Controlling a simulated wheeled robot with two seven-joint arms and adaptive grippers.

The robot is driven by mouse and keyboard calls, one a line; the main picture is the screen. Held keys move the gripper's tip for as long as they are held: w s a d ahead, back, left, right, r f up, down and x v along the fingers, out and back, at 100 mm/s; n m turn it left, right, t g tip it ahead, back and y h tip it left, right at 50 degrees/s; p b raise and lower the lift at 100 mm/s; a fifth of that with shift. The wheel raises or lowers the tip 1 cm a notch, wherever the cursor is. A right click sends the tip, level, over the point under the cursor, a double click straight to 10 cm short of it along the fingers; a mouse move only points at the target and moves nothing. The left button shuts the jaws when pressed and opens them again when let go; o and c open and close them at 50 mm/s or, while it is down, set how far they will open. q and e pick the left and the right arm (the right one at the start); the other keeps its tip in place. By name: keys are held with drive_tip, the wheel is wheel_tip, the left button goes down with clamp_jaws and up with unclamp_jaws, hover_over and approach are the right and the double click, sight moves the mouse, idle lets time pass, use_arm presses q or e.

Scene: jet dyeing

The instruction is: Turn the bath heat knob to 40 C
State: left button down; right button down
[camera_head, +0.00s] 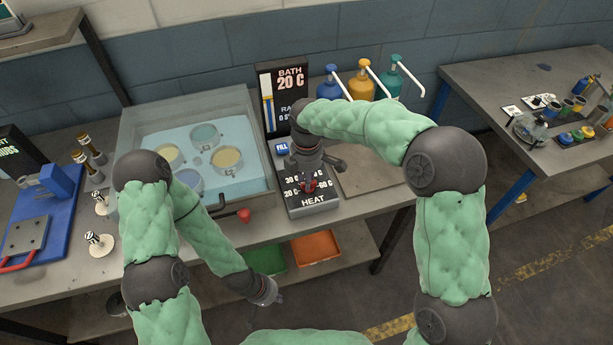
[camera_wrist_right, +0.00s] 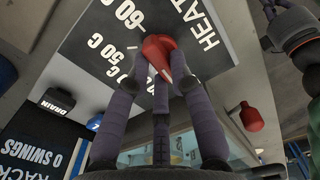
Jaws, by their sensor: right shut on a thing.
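The red heat knob (camera_head: 309,185) sits on the dark HEAT panel (camera_head: 318,208), with temperature labels around it. In the right wrist view, the knob (camera_wrist_right: 158,52) is between the fingers of my right gripper (camera_wrist_right: 163,72), beside the 50 C and 60 C labels. My right gripper (camera_head: 308,177) is shut on it from above and hides part of the dial in the head view. The knob's exact setting is hard to read. The display (camera_head: 286,85) reads BATH 20 C. My left gripper (camera_head: 272,295) hangs low in front of the bench, away from the panel; its jaws are too small to judge.
A clear-walled bath (camera_head: 258,150) with several round cups stands left of the panel. A red-ended lever (camera_head: 243,215) sticks out at its front. Blue, orange (camera_head: 361,80) and teal pump bottles stand behind. Green and orange (camera_head: 316,247) trays lie on the lower shelf.

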drive_tip(key=m+p, duration=0.2)
drive_tip(key=m, duration=0.1)
drive_tip(key=shift+d+r, duration=0.1)
drive_tip(key=m+p, duration=0.1)
drive_tip(key=m, duration=0.4)
drive_tip(key=shift+w+d+p, duration=0.1)
drive_tip(key=shift+w+p, duration=0.05)
drive_tip(key=shift+p, duration=0.25)
drive_tip(key=m, duration=0.4)
drive_tip(key=shift+d+p, duration=0.15)
drive_tip(key=shift+p, duration=0.25)
drive_tip(key=shift+d+m, duration=0.1)
drive_tip(key=shift+m, duration=2)
drive_tip(key=c, duration=1.1)
unclamp_jaws()
